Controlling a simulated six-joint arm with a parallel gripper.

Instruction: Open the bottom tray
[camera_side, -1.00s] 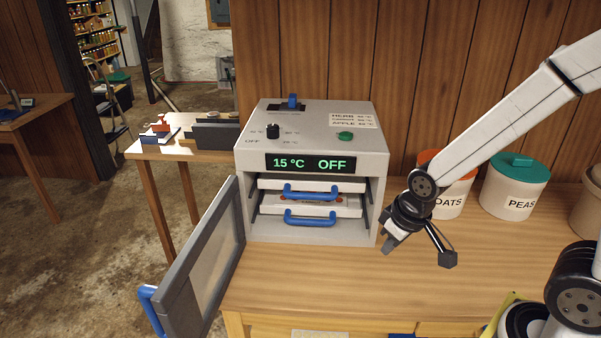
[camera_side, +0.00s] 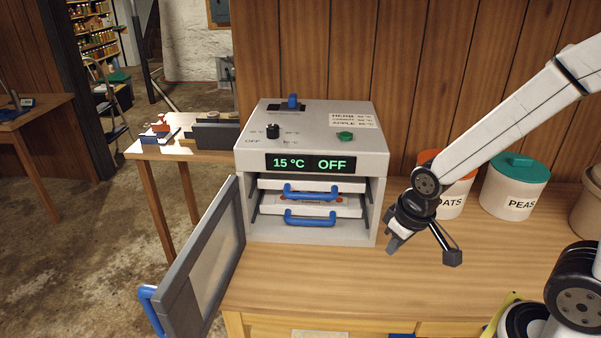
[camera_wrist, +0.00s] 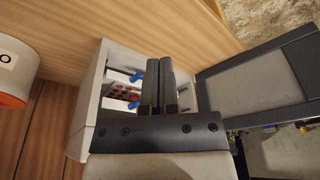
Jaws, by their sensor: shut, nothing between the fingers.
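The grey dehydrator box (camera_side: 312,138) stands on the table with its door (camera_side: 205,262) swung open to the left. Two white trays with blue handles sit inside, one above the other. The bottom tray's handle (camera_side: 310,218) is at the front of the lower slot, and the tray is pushed in. The top tray's handle (camera_side: 311,191) is just above it. My gripper (camera_side: 391,247) is to the right of the box's front, apart from both handles. In the wrist view its fingers (camera_wrist: 160,62) are together and empty, partly hiding the box and tray handles.
Canisters marked OATS (camera_side: 452,196) and PEAS (camera_side: 514,188) stand behind my arm along the wall. The box display (camera_side: 310,163) reads 15 °C OFF. The tabletop (camera_side: 330,285) in front of the box is clear. The open door juts forward at the left.

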